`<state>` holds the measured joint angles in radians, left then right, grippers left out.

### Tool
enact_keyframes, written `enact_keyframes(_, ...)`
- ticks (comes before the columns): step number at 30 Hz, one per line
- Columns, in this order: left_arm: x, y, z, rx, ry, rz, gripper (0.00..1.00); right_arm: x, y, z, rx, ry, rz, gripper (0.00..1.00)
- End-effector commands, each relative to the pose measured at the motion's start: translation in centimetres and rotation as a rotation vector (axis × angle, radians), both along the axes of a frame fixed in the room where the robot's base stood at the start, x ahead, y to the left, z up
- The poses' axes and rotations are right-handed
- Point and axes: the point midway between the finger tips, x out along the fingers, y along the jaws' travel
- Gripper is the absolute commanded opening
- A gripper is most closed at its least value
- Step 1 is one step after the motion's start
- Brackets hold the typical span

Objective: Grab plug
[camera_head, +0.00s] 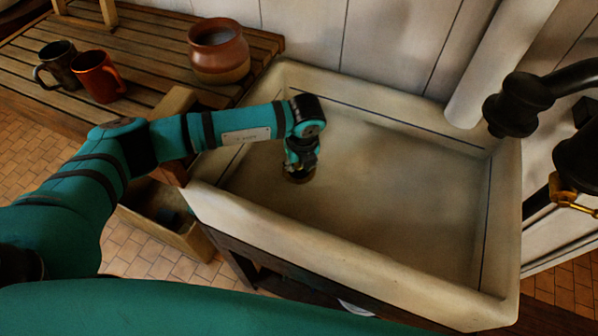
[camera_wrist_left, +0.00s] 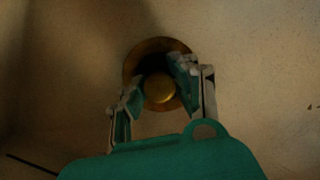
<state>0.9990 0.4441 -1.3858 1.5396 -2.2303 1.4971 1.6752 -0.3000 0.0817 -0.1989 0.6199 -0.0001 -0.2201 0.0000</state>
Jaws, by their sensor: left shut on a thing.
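The brass plug (camera_wrist_left: 159,90) shows as a round knob in the left wrist view, within a brass drain ring (camera_wrist_left: 158,45) in the sink floor. My left gripper (camera_wrist_left: 158,82) has one finger on each side of the plug and is shut on it. In the head view, my left arm reaches over the sink's left wall, and the left gripper (camera_head: 300,170) points down at the sink floor. There, the gripper hides most of the drain, and I cannot make out the plug. My right gripper is not in view.
The pale sink (camera_head: 330,262) has high walls around the left gripper; its right side is empty. A dark tap (camera_head: 515,105) juts in from the right. A clay pot (camera_head: 219,52), a red mug (camera_head: 100,76) and a dark mug (camera_head: 59,64) stand on the slatted counter (camera_head: 150,40).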

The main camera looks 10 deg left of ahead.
Motion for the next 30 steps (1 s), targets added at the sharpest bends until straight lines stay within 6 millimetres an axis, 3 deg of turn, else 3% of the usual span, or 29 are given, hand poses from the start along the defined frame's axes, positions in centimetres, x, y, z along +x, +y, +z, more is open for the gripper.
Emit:
enact_keyframes(2, 0.0, 0.0, 0.0, 0.0, 0.0, 0.0, 0.0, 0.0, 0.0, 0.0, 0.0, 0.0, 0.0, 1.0)
enact_keyframes(14, 0.1, 0.0, 0.6, -0.002, -0.003, 0.001, 0.0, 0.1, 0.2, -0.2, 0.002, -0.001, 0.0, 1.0)
enact_keyframes(30, 0.0, 0.1, 9.6, -0.002, -0.003, -0.039, 0.0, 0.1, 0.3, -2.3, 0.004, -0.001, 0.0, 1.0)
